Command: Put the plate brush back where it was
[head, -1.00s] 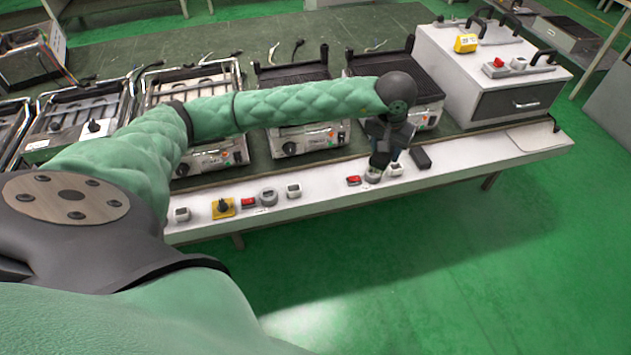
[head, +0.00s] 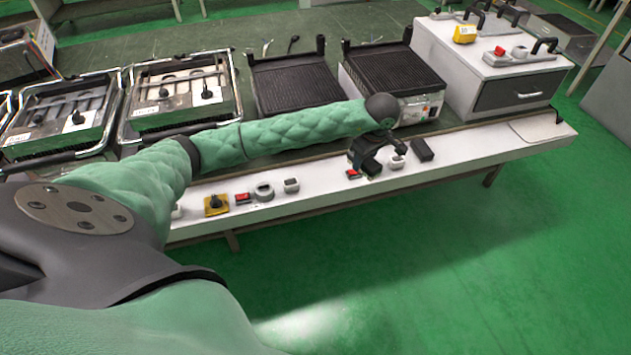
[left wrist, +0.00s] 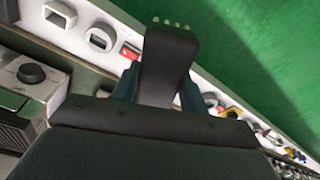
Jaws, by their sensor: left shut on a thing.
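My left gripper (head: 368,156) hangs low over the white front ledge (head: 465,153) of the bench, close to a small red switch (head: 351,174). In the left wrist view a dark, narrow piece with a row of small pale tips (left wrist: 172,60) stands between two dark teal finger parts. The gripper is shut on this piece, which appears to be the plate brush. In the head view the held piece merges with the dark gripper, so its outline is unclear. A separate black block (head: 422,150) lies on the ledge just right of the gripper. My right gripper is not in view.
Two ribbed black grill plates (head: 295,84) (head: 395,68) stand on the bench behind the ledge. A grey drawer unit (head: 508,93) is at the right. A yellow switch (head: 216,205), a round grey part (head: 264,192) and a white socket (head: 291,185) sit on the ledge.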

